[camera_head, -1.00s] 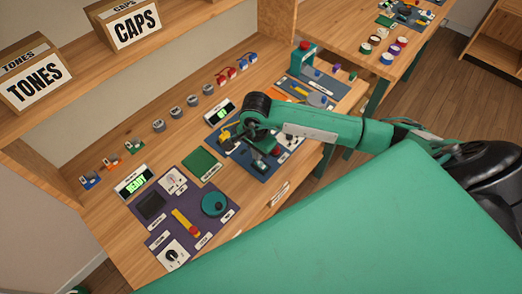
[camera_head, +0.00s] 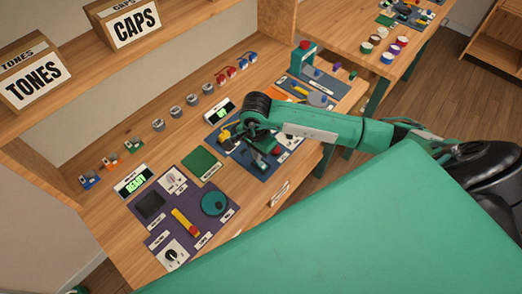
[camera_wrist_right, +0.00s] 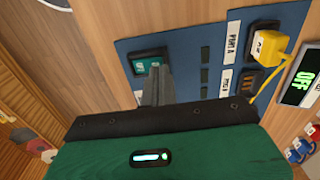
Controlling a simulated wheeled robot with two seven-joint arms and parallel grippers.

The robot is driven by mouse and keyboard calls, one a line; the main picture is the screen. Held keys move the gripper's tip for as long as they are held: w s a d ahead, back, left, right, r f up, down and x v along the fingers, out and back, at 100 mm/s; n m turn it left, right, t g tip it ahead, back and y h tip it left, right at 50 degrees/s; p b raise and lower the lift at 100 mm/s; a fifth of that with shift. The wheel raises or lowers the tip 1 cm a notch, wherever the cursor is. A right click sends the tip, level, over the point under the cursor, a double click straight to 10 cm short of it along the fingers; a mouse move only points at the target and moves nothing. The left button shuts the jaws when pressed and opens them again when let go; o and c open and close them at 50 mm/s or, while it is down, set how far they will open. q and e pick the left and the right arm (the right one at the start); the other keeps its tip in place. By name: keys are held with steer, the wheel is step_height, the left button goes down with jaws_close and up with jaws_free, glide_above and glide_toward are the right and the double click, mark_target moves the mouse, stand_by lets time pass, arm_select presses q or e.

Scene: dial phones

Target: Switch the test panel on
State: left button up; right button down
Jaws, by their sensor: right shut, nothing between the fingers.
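The test panel (camera_wrist_right: 185,58) is a blue board in the right wrist view, with port labels and several dark slots. A green rocker switch (camera_wrist_right: 146,60) sits near its left edge in that view. A yellow plug (camera_wrist_right: 267,43) with a cable sits at a port on the panel. The display (camera_wrist_right: 300,80) beside the panel reads OFF. My right gripper (camera_wrist_right: 158,78) is shut and empty, its fingertips at the lower right of the switch; I cannot tell whether they touch it. In the head view my right gripper (camera_head: 261,167) is over the panel and hides part of it. My left gripper is not in view.
A purple board (camera_head: 190,212) with a dial and a red-yellow handle lies to the left, beside a READY display (camera_head: 133,181). A green pad (camera_head: 202,164) lies between the boards. Grey cylinders (camera_head: 176,111) and coloured plugs line the back. Shelf boxes (camera_head: 38,72) stand above.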

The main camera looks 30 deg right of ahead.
steer(key=shift+f+b, duration=0.7)
steer(key=shift+f, duration=0.1)
stand_by(0.4)
steer(key=shift+r+p, duration=1.55)
steer(key=shift+r, duration=2)
steer(key=shift+a, duration=0.1)
